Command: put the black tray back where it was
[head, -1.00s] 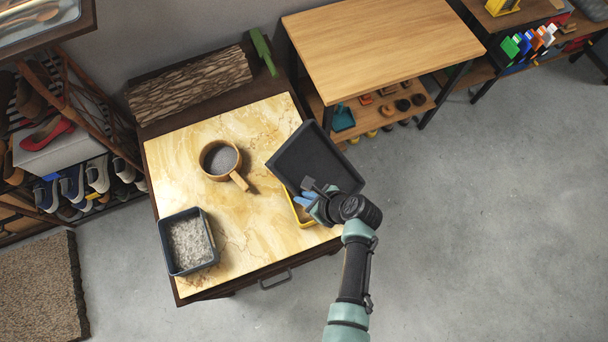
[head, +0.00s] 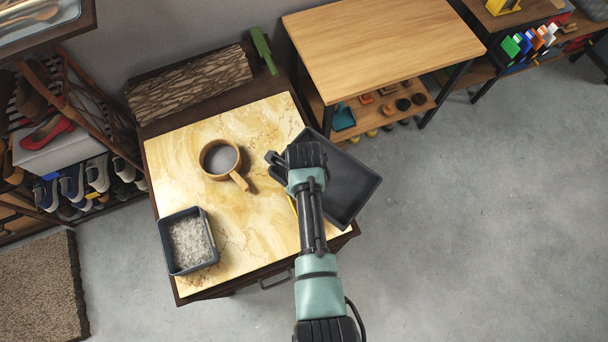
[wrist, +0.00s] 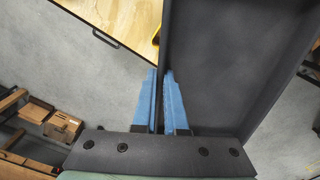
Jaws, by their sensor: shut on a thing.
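The black tray (head: 351,188) is in the head view, over the right edge of the marble-topped cabinet (head: 262,122) and jutting out past it above the floor. It is empty where I can see it. My gripper (wrist: 161,72) is shut on one wall of the tray, its blue fingers on either side of that wall. The tray (wrist: 225,65) fills much of the right of the wrist view. In the head view my arm hides the tray's left part, and I cannot tell its exact height. A yellow thing (wrist: 156,37) shows partly behind the tray.
A dark tray of grey granules (head: 191,241) stands at the cabinet's front left. A round pan with a handle (head: 220,158) is near the middle. A bark-textured block (head: 190,84) lies at the back. A wooden table (head: 383,45) stands close behind right. The floor at right is clear.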

